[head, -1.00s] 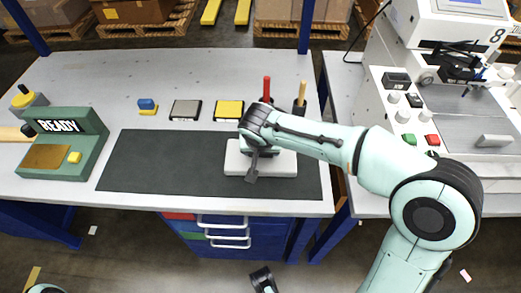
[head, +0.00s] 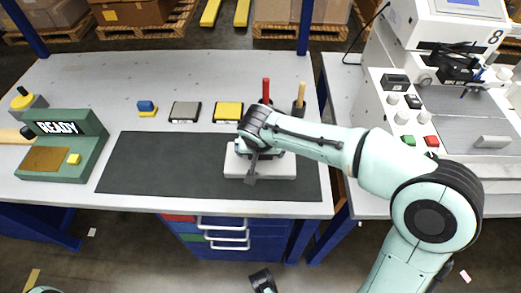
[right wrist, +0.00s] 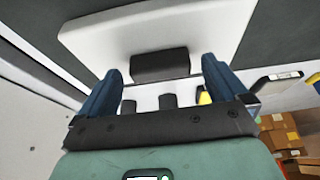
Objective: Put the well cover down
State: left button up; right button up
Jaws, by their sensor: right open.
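The well cover seems to be the white flat slab (head: 274,171) on the right part of the dark mat (head: 160,165). In the right wrist view the white slab (right wrist: 205,30) carries a dark block-like grip (right wrist: 160,65). My right gripper (head: 253,168) is over the slab, which it and the wrist partly hide. In the right wrist view its two blue fingers (right wrist: 160,68) stand apart, one on each side of the dark grip, with gaps visible. I cannot tell whether the slab rests fully flat.
A green READY box (head: 68,145) stands at left. Blue, grey and yellow pads (head: 228,111) line the mat's back edge. Red-handled (head: 266,88) and wooden-handled (head: 301,95) tools stand close behind the slab. A white machine (head: 460,110) stands right. The mat's left and middle are clear.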

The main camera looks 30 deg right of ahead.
pick_arm(q)
jog(key=shift+g, duration=0.5)
jog(key=s+r+p, duration=0.1)
jog(key=s+d+r+p, duration=0.1)
jog(key=s, duration=0.1)
jog(key=shift+d+r, duration=0.1)
jog(key=shift+r, duration=0.3)
pick_arm(e)
jog(key=v, duration=1.1)
jog(key=shift+r, duration=0.2)
